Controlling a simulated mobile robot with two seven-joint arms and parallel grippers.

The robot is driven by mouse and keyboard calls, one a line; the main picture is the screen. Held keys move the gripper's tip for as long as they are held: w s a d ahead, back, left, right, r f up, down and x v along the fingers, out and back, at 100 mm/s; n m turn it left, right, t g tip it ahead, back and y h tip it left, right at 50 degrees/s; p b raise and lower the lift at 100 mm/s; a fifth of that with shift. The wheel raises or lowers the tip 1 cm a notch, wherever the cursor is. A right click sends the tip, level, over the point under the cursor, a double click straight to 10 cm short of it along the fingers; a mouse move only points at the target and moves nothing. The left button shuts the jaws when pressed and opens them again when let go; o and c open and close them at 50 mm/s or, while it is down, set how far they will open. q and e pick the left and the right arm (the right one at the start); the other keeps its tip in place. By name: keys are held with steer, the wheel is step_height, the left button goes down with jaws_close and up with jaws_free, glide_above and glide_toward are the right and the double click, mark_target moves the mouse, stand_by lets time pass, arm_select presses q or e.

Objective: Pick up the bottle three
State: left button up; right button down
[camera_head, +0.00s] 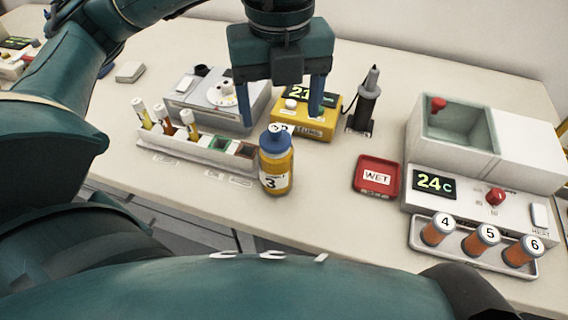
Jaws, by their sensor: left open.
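Bottle three (276,165) is a yellow-orange bottle with a blue cap and a white label reading 3. It stands upright on the table near the front edge, just right of the tube rack. My left gripper (282,104) hangs above and behind the bottle in the picture, with its two blue fingers pointing down and spread apart. It is open and holds nothing. Its fingers overlap the view of the yellow device behind. The bottle shows apart from both fingers. My right gripper is not in view.
A white rack (196,148) with several tubes stands left of the bottle. A yellow device (311,128) and a grey-white machine (190,97) are behind. A red WET tray (375,177), a heater unit (465,190) and bottles 4, 5 and 6 in a tray (468,258) are right.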

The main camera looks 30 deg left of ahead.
mark_target(280, 130)
arm_select(q)
step_height(280, 130, down, 4)
steer(key=shift+f, duration=0.2)
steer(key=f, duration=0.2)
steer(key=a+f, duration=0.1)
steer(key=f, duration=0.1)
steer(key=shift+f, duration=0.65)
steer(key=shift+r, duration=0.1)
jaws_close()
